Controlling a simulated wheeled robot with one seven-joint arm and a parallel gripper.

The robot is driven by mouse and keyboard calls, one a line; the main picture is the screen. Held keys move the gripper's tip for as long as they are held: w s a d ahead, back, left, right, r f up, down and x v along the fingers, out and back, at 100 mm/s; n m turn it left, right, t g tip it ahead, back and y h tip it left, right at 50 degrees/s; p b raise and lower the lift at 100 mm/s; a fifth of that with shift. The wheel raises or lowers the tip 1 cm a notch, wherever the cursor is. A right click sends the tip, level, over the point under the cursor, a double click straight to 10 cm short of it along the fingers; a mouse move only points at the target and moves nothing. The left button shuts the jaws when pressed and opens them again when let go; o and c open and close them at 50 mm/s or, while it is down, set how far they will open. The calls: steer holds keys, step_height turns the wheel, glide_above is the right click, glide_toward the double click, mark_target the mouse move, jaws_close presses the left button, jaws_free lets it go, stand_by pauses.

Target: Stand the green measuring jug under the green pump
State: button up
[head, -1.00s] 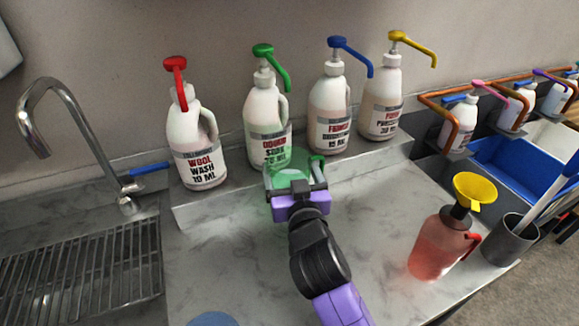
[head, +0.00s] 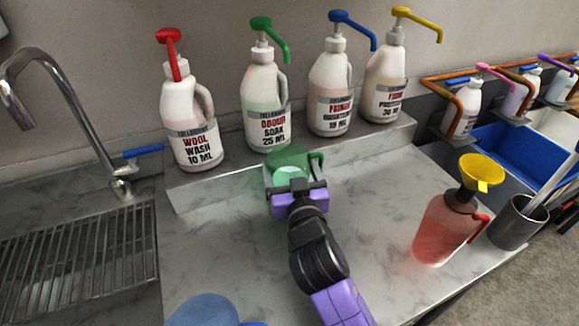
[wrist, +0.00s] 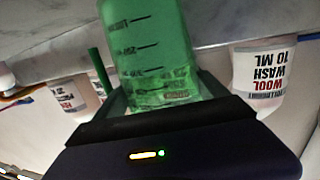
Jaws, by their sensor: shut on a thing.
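The green measuring jug (head: 288,158) is see-through and stands out in front of the raised ledge, just below the odour soak bottle (head: 265,110) in the picture. The green pump (head: 272,32) tops that bottle, its nozzle bending down to the right, above and behind the jug. My gripper (head: 297,187) is shut on the jug from the near side. The jug also shows in the wrist view (wrist: 150,50), its printed scale facing the camera, between the fingers. I cannot tell whether the jug's base touches the counter.
Wool wash with a red pump (head: 192,120), a blue-pump bottle (head: 330,95) and a yellow-pump bottle (head: 385,85) share the ledge (head: 225,182). A red jug with a yellow funnel (head: 445,230) and a grey cup (head: 515,225) stand right. The sink tap (head: 60,100) is left.

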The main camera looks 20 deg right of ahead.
steer(key=shift+f+b, duration=0.55)
steer(key=o, duration=1.8)
steer(key=shift+o, duration=0.5)
